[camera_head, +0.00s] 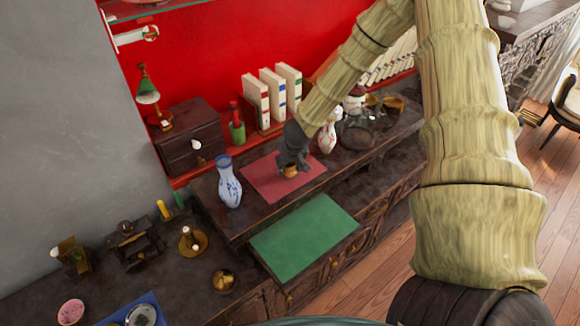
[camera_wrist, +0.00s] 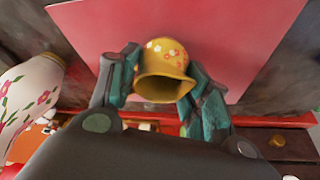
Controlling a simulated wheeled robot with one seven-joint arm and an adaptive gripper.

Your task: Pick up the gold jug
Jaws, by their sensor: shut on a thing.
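The gold jug (camera_wrist: 165,62), yellow-gold with small flower marks, is between the two fingers of my gripper (camera_wrist: 160,85) in the wrist view. My gripper is shut on it, with one finger on each side and the open mouth of the jug facing the camera. In the head view the jug (camera_head: 290,171) shows as a small gold shape just under my gripper (camera_head: 290,165), over the red mat (camera_head: 262,184). I cannot tell whether the jug touches the mat. The fingers hide part of its sides.
A blue-and-white vase (camera_head: 229,181) stands left of the red mat. A white flowered vase (camera_head: 328,135) stands to its right, near my gripper. White books (camera_head: 272,92) stand behind. A green mat (camera_head: 305,237) lies in front, with bare top. Several small items stand at the lower left.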

